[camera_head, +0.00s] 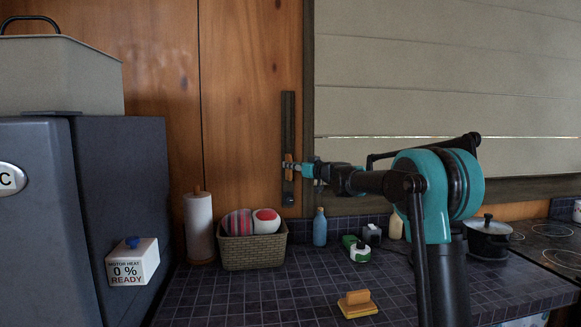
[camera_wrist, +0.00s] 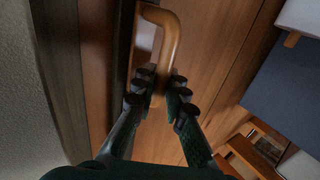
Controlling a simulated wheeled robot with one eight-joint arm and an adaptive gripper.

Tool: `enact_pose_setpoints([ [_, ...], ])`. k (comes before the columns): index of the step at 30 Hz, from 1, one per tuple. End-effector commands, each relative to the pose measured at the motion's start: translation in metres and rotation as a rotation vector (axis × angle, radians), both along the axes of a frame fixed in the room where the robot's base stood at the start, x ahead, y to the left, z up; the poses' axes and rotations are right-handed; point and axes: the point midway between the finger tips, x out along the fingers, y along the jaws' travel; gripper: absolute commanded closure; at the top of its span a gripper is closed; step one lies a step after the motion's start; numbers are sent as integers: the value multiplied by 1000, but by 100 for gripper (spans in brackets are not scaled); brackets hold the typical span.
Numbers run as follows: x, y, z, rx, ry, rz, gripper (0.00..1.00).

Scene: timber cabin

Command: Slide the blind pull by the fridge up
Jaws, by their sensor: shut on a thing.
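The blind pull is a wooden handle that rides on a dark vertical track (camera_head: 288,120) on the timber wall, right of the fridge (camera_head: 120,190). The handle (camera_head: 288,166) sits in the lower half of the track, with track above it. In the wrist view the tan, curved handle (camera_wrist: 168,38) runs between my fingers. My gripper (camera_head: 299,168) is at the handle, and in the wrist view its fingers (camera_wrist: 160,92) are shut on the handle's bar from both sides. My fingers hide part of the handle.
A pale blind (camera_head: 440,75) covers the window right of the track. Below on the tiled counter (camera_head: 230,305) stand a paper towel roll (camera_head: 200,228), a basket (camera_head: 252,252), a blue bottle (camera_head: 320,228) and a black pot (camera_head: 488,238). The wall above the handle looks clear.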

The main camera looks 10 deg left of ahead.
Motion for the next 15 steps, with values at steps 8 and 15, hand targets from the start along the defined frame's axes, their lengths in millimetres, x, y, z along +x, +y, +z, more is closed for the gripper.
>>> enact_pose_setpoints([
  [8,0,0,0,0,0,0,100],
  [15,0,0,17,0,0,0,100],
])
